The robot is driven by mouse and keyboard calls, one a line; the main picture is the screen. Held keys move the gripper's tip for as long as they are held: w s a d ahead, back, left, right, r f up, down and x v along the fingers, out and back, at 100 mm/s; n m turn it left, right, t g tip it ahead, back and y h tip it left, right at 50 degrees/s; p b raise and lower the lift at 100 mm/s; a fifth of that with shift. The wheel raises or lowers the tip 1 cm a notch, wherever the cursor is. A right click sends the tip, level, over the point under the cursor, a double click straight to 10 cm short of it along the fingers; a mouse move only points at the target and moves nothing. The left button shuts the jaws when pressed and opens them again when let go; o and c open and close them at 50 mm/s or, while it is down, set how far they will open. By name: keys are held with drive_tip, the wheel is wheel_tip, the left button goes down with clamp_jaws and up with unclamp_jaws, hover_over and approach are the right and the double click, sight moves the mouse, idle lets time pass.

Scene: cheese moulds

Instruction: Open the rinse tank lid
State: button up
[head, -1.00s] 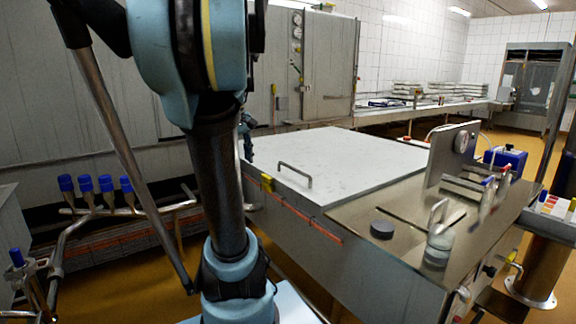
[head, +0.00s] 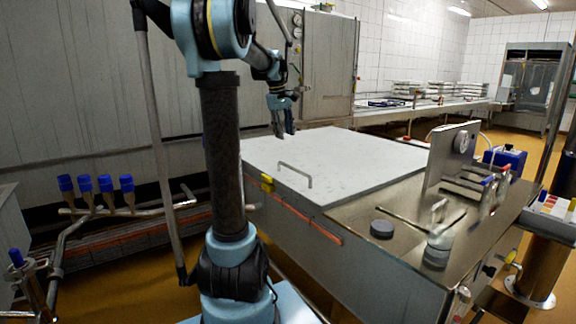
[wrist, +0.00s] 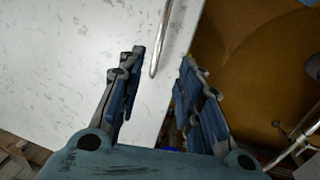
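The rinse tank lid (head: 345,160) is a flat white panel lying level on the steel tank. Its metal bar handle (head: 296,174) stands near its front-left edge. My gripper (head: 284,133) points down above the lid's back-left part, behind the handle in the head view. In the wrist view, my gripper (wrist: 163,58) is open, with its two fingers apart and nothing held. There the handle (wrist: 158,45) shows beyond and between the fingertips, apart from them as far as I can tell. The white lid (wrist: 70,70) fills the left of that view.
The steel worktop (head: 400,240) on the right bears a dark puck (head: 382,228), a glass jar (head: 440,240) and a gauge panel (head: 452,155). A yellow latch (head: 267,183) is on the tank's front edge. Blue-capped pipes (head: 95,185) stand at left.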

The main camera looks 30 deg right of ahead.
sight(289, 167)
drive_tip(key=d+f, duration=0.1)
drive_tip(key=f, duration=0.3)
drive_tip(key=d+f, duration=0.1)
drive_tip(key=f, duration=0.9)
drive_tip(key=shift+w+d+f, duration=0.1)
drive_tip(key=shift+d+f, duration=0.05)
drive_tip(key=shift+d, duration=0.25)
clamp_jaws()
